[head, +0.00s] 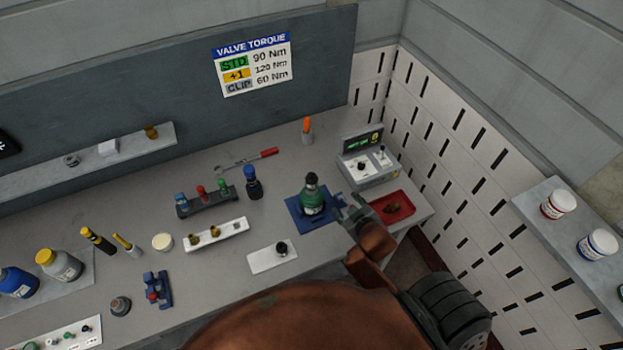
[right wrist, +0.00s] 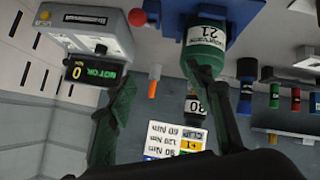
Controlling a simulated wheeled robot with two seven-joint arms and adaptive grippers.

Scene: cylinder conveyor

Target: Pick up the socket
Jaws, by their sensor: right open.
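No part is labelled as a socket. Likely candidates are a small dark round piece (head: 281,248) on a white plate (head: 263,262) and brass pieces (head: 214,231) in a white rack (head: 236,227); I cannot tell which is meant. My right gripper (head: 352,207) is open beside a green cylinder (head: 313,200) on a blue base. In the right wrist view, which is upside down, the gap between its fingers (right wrist: 160,85) is empty and the green cylinder (right wrist: 205,45) lies beside the right-hand finger. My left gripper is not in view.
A grey control box (head: 370,165) and a red tray (head: 394,207) stand right of the gripper. A dark blue-capped cylinder (head: 253,184), a colored-tool rack (head: 205,201) and a red-handled wrench (head: 247,160) are farther left. Bare bench lies around the white plate.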

